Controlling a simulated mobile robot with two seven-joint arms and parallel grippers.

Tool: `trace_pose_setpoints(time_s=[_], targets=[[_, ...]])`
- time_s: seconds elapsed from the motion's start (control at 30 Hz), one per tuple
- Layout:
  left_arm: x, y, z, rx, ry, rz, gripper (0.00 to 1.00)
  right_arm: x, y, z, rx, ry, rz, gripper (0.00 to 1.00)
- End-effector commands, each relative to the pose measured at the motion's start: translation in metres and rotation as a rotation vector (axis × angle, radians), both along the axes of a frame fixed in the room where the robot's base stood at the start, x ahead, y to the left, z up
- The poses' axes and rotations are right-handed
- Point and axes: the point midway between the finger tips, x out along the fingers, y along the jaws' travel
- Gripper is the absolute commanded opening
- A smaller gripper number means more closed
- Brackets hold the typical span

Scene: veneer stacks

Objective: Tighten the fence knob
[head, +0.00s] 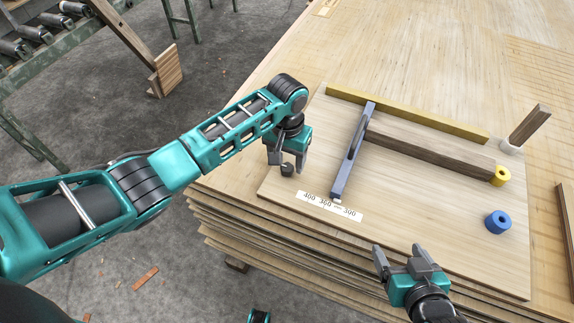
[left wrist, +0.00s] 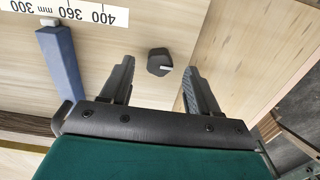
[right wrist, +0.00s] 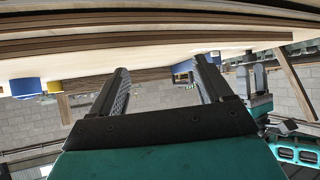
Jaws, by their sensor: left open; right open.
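The fence knob (left wrist: 160,62) is a small dark faceted knob with a pale mark on one side. In the left wrist view it lies between the spread fingers of my left gripper (left wrist: 158,88), near their tips. In the head view the knob (head: 287,169) shows just below my left gripper (head: 287,160), which is open; I cannot tell whether a finger touches it. The blue-grey fence bar (head: 352,155) lies across the board to the right of the knob. My right gripper (head: 402,257) is open and empty at the board's front edge.
A scale strip (head: 331,206) lies by the fence's near end. A yellow rail (head: 400,113), a dark wood strip (head: 430,150), a yellow ring (head: 501,176) and a blue ring (head: 498,222) are on the board (head: 420,215). The board's front middle is clear.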

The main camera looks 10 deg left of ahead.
Motion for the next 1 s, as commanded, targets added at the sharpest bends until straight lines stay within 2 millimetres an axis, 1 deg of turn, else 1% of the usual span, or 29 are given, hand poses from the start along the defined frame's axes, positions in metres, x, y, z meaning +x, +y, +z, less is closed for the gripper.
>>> trace_pose_setpoints(time_s=[0.03, 0.2, 0.53, 1.0], targets=[[0.0, 0.0, -0.009, 0.0, 0.001, 0.0, 0.61, 0.002, 0.002, -0.001, 0.003, -0.003, 0.003, 0.79], [0.0, -0.001, -0.021, -0.001, -0.001, 0.0, 0.61, 0.003, 0.003, -0.001, 0.007, -0.004, 0.005, 0.79], [0.0, -0.001, -0.022, -0.001, -0.001, 0.0, 0.6, 0.004, 0.002, 0.001, 0.003, -0.009, 0.008, 0.79], [0.0, 0.0, -0.022, -0.001, -0.001, 0.0, 0.15, 0.004, 0.001, 0.0, 0.001, -0.008, 0.007, 0.79]])
